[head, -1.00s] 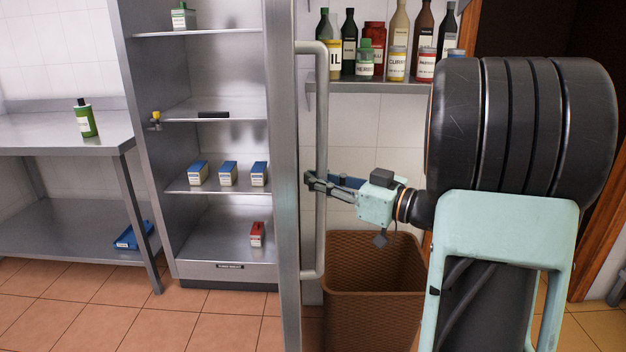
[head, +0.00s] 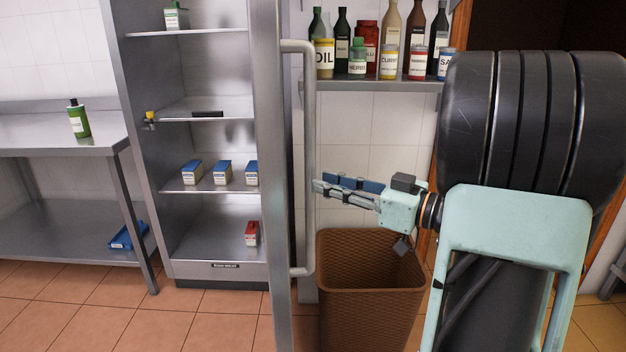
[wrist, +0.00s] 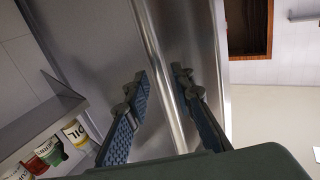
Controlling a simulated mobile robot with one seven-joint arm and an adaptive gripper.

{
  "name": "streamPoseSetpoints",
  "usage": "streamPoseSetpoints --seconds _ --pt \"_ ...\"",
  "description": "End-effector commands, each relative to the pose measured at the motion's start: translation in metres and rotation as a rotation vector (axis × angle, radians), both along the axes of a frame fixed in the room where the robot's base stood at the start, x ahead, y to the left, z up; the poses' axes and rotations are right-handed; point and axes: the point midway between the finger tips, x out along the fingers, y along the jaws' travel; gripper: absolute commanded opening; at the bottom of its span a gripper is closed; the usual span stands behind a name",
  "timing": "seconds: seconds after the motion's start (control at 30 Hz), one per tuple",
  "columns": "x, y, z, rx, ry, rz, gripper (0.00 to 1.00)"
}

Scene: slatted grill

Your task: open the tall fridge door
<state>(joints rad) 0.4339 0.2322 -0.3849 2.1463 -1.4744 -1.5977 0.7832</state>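The tall steel fridge (head: 190,100) stands open in the head view, with its shelves in sight. Its door (head: 273,200) is swung out and seen nearly edge-on. The long vertical door handle (head: 309,130) is on the door's right side. My gripper (head: 318,186) points left at the handle, with its fingertips at the handle's right edge. In the wrist view the two fingers (wrist: 160,82) are spread apart, with the handle bar (wrist: 155,50) running between them in the picture and the door panel behind. They hold nothing; whether a fingertip touches the bar I cannot tell.
A brown wicker bin (head: 370,300) stands below my gripper. A wall shelf (head: 385,86) with several bottles and jars is above it. A steel table (head: 60,140) with a green bottle (head: 78,119) is at the left. The tiled floor (head: 130,310) in front is clear.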

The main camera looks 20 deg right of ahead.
Motion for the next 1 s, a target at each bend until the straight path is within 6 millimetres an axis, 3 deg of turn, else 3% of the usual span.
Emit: streamPoseSetpoints --seconds 0.2,0.4,1.0 --pt "-0.034 -0.030 -0.001 0.000 0.001 -0.004 0.23" --pt "-0.051 -0.043 -0.001 0.001 0.001 0.001 0.23" --pt "-0.052 -0.045 0.000 -0.007 0.001 0.001 0.23"
